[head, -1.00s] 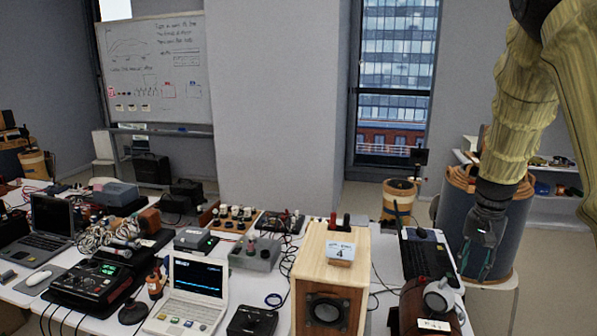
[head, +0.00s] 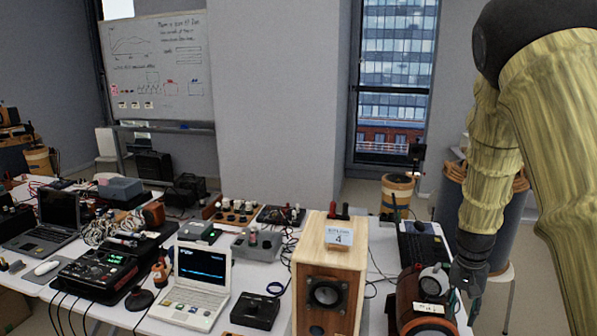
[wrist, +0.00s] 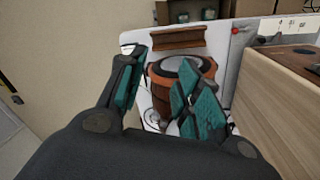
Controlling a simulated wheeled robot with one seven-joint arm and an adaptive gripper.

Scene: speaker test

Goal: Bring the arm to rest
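My gripper (head: 468,283) hangs at the right end of the table in the head view, beside a reddish-brown rounded object (head: 408,300) with grey headphones and a white label. In the wrist view, the two teal-padded fingers of my gripper (wrist: 160,92) stand apart, with nothing held between them. The brown object (wrist: 160,100) shows beyond and between the fingers, partly hidden by the right one. My arm, in a yellowish sleeve, comes down from the upper right of the head view.
A wooden speaker box (head: 332,258) with a label "4" stands left of my gripper. The white laptop (head: 200,280), a black mixer (head: 95,275) and other gear crowd the table. A large blue-grey spool (head: 508,235) stands behind my arm.

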